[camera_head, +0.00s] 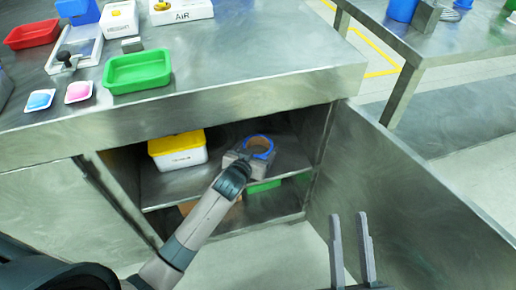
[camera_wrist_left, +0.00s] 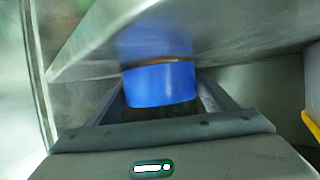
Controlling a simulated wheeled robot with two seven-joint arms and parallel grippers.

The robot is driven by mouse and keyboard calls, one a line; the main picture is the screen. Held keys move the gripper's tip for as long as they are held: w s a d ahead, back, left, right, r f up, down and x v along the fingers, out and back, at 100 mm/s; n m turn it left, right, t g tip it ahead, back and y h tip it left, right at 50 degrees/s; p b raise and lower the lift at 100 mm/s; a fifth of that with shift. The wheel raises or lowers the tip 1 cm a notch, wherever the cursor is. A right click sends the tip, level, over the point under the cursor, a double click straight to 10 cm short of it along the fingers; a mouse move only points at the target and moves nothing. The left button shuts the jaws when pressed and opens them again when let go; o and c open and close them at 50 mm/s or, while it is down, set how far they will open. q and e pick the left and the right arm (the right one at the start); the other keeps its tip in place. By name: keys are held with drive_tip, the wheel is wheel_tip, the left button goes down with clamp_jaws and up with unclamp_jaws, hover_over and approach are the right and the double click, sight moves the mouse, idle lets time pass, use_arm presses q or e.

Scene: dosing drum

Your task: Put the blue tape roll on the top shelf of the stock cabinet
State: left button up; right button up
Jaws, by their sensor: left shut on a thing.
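The blue tape roll (camera_head: 262,140) is a blue ring with a brown core, inside the open stock cabinet (camera_head: 323,150), at the level of its top shelf (camera_head: 168,188). My left gripper (camera_head: 248,156) reaches in through the opening and is shut on the roll. In the left wrist view the roll (camera_wrist_left: 160,84) sits between the fingers (camera_wrist_left: 162,100), close below a metal surface. I cannot tell whether the roll touches the shelf. My right gripper (camera_head: 350,245) is open and empty, in front of the cabinet door.
A white box with a yellow lid (camera_head: 178,150) stands on the top shelf, left of the roll. Green (camera_head: 264,186) and orange things lie on the level below. The cabinet door (camera_head: 400,210) stands open at the right. The worktop above holds a green tray (camera_head: 137,70) and several items.

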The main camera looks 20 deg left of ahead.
use_arm(q)
drive_tip(key=shift+f, duration=0.15)
drive_tip(key=o, duration=1.1)
drive_tip(key=shift+s+r, duration=0.15)
drive_tip(key=shift+r, duration=0.1)
drive_tip(key=shift+s, duration=0.25)
drive_tip(key=p+v, duration=0.2)
drive_tip(key=v, duration=0.7)
drive_tip(key=shift+s+r+p, duration=0.2)
drive_tip(key=shift+p, duration=0.1)
drive_tip(key=shift+v, duration=0.85)
use_arm(e)
drive_tip(key=w+d+f+g+h, duration=0.1)
drive_tip(key=w+f+g+h, duration=0.1)
drive_tip(key=f+g, duration=0.4)
drive_tip(key=shift+w+f, duration=0.55)
drive_tip(key=shift+f, duration=1.35)
use_arm(q)
drive_tip(key=shift+s+f, duration=0.1)
